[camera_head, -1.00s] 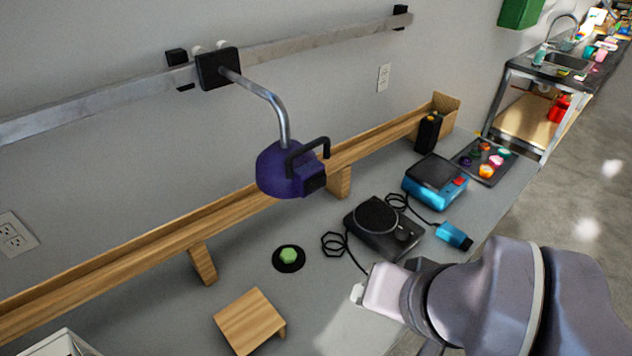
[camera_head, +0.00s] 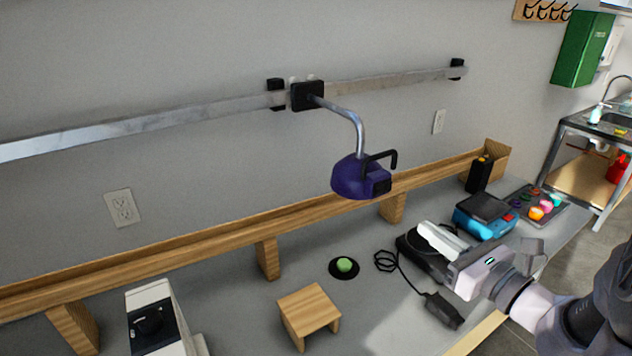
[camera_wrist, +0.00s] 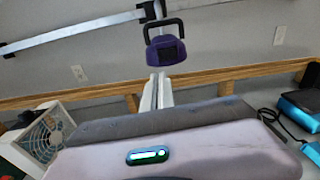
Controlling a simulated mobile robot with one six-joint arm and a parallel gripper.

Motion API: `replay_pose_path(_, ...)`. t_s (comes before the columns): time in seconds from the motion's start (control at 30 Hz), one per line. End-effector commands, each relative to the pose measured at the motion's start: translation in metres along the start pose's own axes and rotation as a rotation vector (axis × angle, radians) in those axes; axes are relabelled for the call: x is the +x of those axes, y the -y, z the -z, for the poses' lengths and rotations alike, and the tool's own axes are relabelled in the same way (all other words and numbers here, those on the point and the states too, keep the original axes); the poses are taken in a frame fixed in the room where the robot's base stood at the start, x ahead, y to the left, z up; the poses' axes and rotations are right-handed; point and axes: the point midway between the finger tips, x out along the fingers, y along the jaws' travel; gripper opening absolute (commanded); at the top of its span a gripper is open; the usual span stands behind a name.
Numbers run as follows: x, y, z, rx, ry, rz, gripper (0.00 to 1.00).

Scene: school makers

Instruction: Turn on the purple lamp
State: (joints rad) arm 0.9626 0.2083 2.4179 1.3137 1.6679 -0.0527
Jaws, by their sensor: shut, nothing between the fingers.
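The purple lamp (camera_head: 358,180) hangs from a bent metal arm on the wall rail, with a black handle and a dark block at its side. It also shows in the wrist view (camera_wrist: 165,50), above and beyond my fingers. No glow shows on it; its underside is hidden. My gripper (camera_head: 428,232) is to the right of and lower than the lamp in the head view, apart from it, its pale fingers together and empty. In the wrist view the closed fingers (camera_wrist: 157,84) point toward the space just below the lamp.
A green button (camera_head: 344,265) on a black disc sits on the bench below the lamp. A small wooden stand (camera_head: 309,312) is nearby. A black device with a cable lies partly behind my gripper. A blue device (camera_head: 485,216) and a tray (camera_head: 548,214) stand right. A wooden ledge (camera_head: 215,252) runs along the wall.

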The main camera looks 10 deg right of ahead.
Motion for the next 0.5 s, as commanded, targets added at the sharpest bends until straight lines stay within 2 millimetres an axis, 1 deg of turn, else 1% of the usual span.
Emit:
replay_pose_path(0.03, -0.005, 0.015, 0.003, 0.03, 0.018, 0.046, 0.0)
replay_pose_path(0.1, -0.009, 0.025, 0.003, 0.049, 0.033, 0.079, 0.0)
replay_pose_path(0.13, -0.01, 0.027, 0.003, 0.052, 0.036, 0.086, 0.0)
replay_pose_path(0.4, -0.009, 0.027, 0.003, 0.051, 0.036, 0.084, 0.0)
replay_pose_path(0.5, -0.002, 0.027, 0.003, 0.049, 0.035, 0.081, 0.0)
